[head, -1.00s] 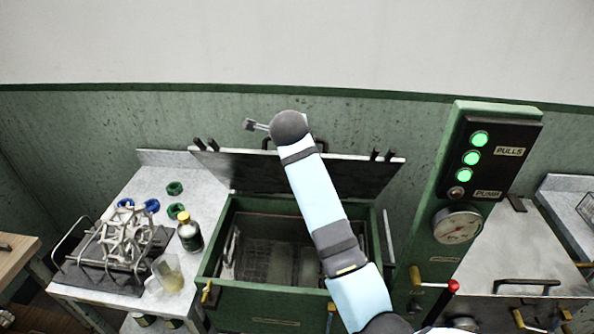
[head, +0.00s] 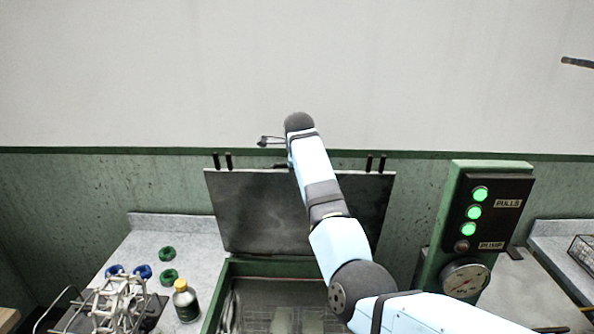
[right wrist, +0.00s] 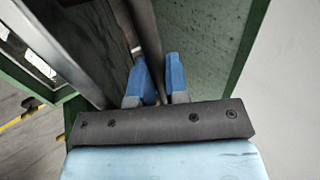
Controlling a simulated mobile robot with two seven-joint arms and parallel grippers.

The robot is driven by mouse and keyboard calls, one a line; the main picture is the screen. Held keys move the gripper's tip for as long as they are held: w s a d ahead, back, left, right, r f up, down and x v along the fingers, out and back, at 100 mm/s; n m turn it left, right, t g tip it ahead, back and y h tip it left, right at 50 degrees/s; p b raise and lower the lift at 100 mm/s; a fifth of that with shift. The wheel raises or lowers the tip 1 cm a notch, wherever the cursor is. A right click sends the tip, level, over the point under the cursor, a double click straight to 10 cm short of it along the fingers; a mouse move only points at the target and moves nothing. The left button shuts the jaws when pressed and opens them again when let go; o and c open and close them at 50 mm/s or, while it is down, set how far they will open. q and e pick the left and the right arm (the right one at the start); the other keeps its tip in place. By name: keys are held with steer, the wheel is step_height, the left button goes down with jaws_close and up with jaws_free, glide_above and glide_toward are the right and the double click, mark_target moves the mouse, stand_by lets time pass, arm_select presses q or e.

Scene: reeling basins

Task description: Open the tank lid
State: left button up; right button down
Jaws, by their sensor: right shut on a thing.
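The tank lid (head: 262,215) stands raised, close to upright, at the back of the green tank (head: 232,268), its dark inner face toward me. The tank is open, and wire racks show inside. My right arm reaches across the lid, with my right gripper (head: 265,141) near its top edge. In the right wrist view my right gripper (right wrist: 157,80) is shut on a dark bar, the lid handle (right wrist: 148,35), beside the lid's face. In the head view the handle is mostly hidden behind the lid and arm. My left gripper is not in view.
A control post with green lights (head: 474,212) and a gauge (head: 465,279) stands to the right of the tank. On the left bench are a yellow-capped bottle (head: 185,302), green and blue rings and a pale frame (head: 120,303). The wall is close behind the lid.

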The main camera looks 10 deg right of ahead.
stand_by(0.3)
steer(key=c, duration=1.1)
jaws_free()
steer(key=shift+f, duration=0.1)
steer(key=shift+c, duration=0.2)
steer(key=shift+w, duration=0.1)
steer(key=shift+s+r, duration=0.3)
steer(key=shift+r, duration=0.25)
steer(key=b+v, duration=0.3)
steer(key=v, duration=0.9)
steer(key=shift+s+r+b, duration=0.15)
steer(key=shift+r+b, duration=0.1)
steer(key=shift+b, duration=0.15)
steer(key=shift+a, duration=0.15)
